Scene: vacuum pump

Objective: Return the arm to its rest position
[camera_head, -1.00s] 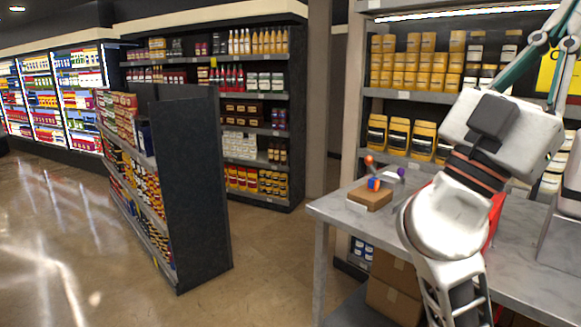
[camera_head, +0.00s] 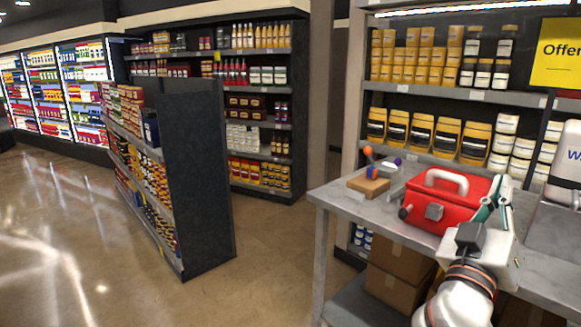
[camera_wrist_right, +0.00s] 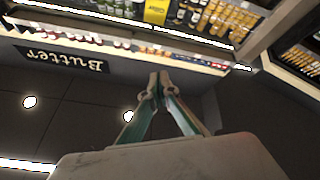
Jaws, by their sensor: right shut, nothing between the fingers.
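My right gripper (camera_head: 500,192) is in the lower right of the head view, pointing up, in front of the right end of the red vacuum pump case. In the right wrist view its two fingertips (camera_wrist_right: 159,78) meet with nothing between them. My right arm comes up from the bottom edge of the head view. The red pump case (camera_head: 448,202) with its white handle sits on the grey table (camera_head: 335,197). My left gripper is not in view.
A wooden block (camera_head: 369,186) with small coloured parts stands left of the red case. A grey machine (camera_head: 553,229) stands at the table's right. Cardboard boxes (camera_head: 399,262) lie under the table. Stocked shelves (camera_head: 445,90) rise behind.

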